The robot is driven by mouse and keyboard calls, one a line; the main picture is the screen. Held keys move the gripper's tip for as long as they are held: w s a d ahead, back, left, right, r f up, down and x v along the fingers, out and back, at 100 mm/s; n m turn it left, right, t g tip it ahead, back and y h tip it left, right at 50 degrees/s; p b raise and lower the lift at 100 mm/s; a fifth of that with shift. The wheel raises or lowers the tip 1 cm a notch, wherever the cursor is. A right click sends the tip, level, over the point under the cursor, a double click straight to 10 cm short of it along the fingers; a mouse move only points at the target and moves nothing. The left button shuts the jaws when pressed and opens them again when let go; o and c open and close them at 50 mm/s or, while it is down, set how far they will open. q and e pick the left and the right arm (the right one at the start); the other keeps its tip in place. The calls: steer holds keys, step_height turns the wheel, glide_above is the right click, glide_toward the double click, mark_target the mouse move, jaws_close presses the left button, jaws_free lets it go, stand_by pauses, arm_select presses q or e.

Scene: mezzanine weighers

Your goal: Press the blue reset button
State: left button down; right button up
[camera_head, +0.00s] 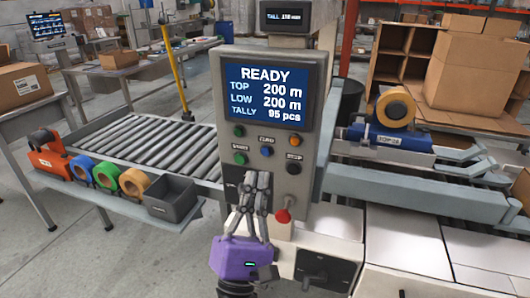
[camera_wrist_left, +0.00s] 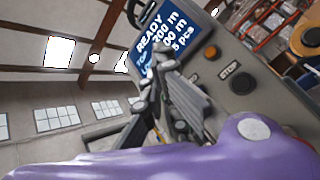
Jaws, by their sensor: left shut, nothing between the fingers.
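The blue button (camera_head: 267,151) sits on the grey control panel (camera_head: 315,95), in the middle of a group of buttons below the screen. My left gripper (camera_head: 257,180), with its purple body, is in front of the panel. It is shut and empty, its fingertips below the blue button in the head view; I cannot tell the gap to the panel. In the left wrist view the shut fingers (camera_wrist_left: 165,75) cover part of the screen and panel, and I cannot make out the blue button there. My right gripper is not in view.
Around the blue button are two green buttons (camera_head: 239,131), an orange button (camera_head: 297,140) and a black stop button (camera_head: 293,168). The screen (camera_head: 266,92) reads READY. A red-knobbed lever (camera_head: 283,215) stands below. A roller conveyor (camera_head: 160,142) is left.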

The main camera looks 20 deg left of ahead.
mark_target(266, 152)
arm_select(q)
steer(key=w, duration=0.7)
steer(key=shift+b, duration=0.45)
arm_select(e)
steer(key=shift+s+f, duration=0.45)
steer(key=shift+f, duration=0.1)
arm_select(q)
steer(key=shift+d, duration=0.1)
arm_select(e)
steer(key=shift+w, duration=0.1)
arm_select(q)
steer(key=shift+w, duration=0.25)
steer(key=shift+w, duration=0.25)
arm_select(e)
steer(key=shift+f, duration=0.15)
arm_select(q)
steer(key=shift+w+b, duration=0.3)
steer(key=shift+w, duration=0.1)
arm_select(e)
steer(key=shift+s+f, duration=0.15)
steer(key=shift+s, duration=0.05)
arm_select(q)
steer(key=shift+s, duration=0.15)
stand_by(0.5)
steer(key=shift+s, duration=0.7)
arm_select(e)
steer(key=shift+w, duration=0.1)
